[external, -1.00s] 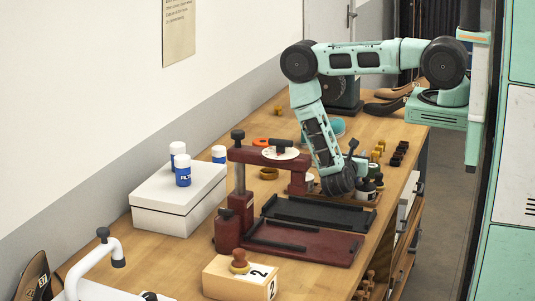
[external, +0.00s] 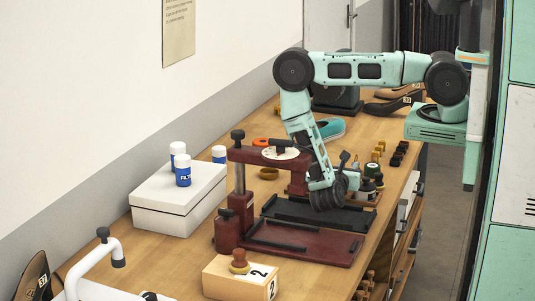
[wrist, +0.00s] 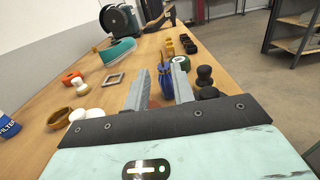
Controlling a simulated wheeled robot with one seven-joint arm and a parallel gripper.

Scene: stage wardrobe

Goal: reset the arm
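My arm (external: 355,68) reaches out over the workbench and bends down at its elbow. My gripper (wrist: 162,80) shows in the wrist view with its two grey fingers apart. A blue item shows in the gap between the fingers, and it seems to stand beyond them rather than be held. In the external view the dark round end of my wrist (external: 328,195) hangs just above the black tray, right of the dark red press. The fingertips are hidden there.
The dark red press (external: 228,228) stands close to my wrist. A black tray (external: 345,218) lies beneath it. A white box (external: 165,205) with white-and-blue jars is at left. A numbered wooden block (external: 225,278) is in front. Small jars and knobs crowd the bench beyond.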

